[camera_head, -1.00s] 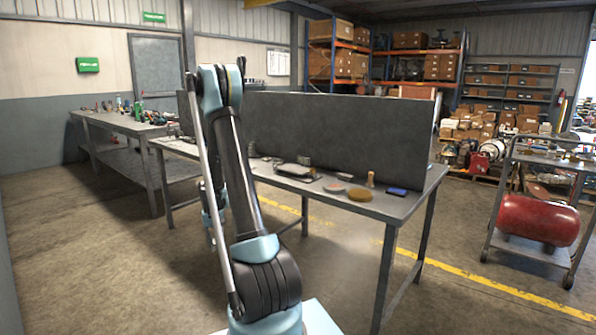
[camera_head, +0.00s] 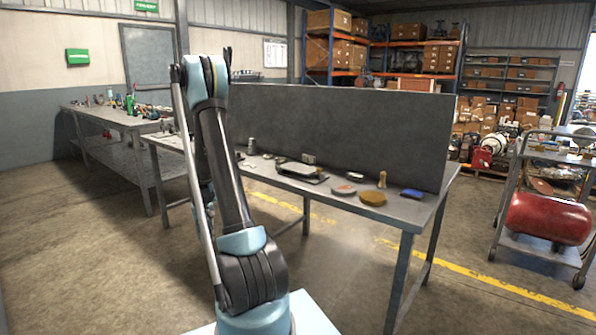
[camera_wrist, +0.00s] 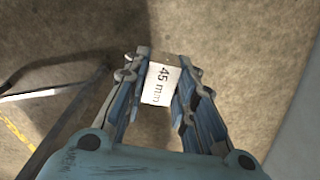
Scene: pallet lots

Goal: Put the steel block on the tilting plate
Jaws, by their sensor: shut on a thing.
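A small block with a pale face marked "45 mm" (camera_wrist: 160,84) is in my gripper (camera_wrist: 166,68) in the wrist view. The two fingers are shut on its sides, above bare floor. I take it to be the steel block; the light hides its metal look. In the head view my arm stands in front and my gripper is hidden behind it. A flat dark plate with a grey top (camera_head: 300,170) lies on the grey steel table (camera_head: 405,212), in the middle of its length. It may be the tilting plate; its tilt is too small to tell.
On the table stand a small grey cylinder (camera_head: 251,147), a round brown disc (camera_head: 373,198), a pinkish disc (camera_head: 343,190), a wooden peg (camera_head: 382,180) and a blue box (camera_head: 412,194). A tall grey panel (camera_head: 340,128) closes the table's back. A trolley with a red tank (camera_head: 548,218) is at right.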

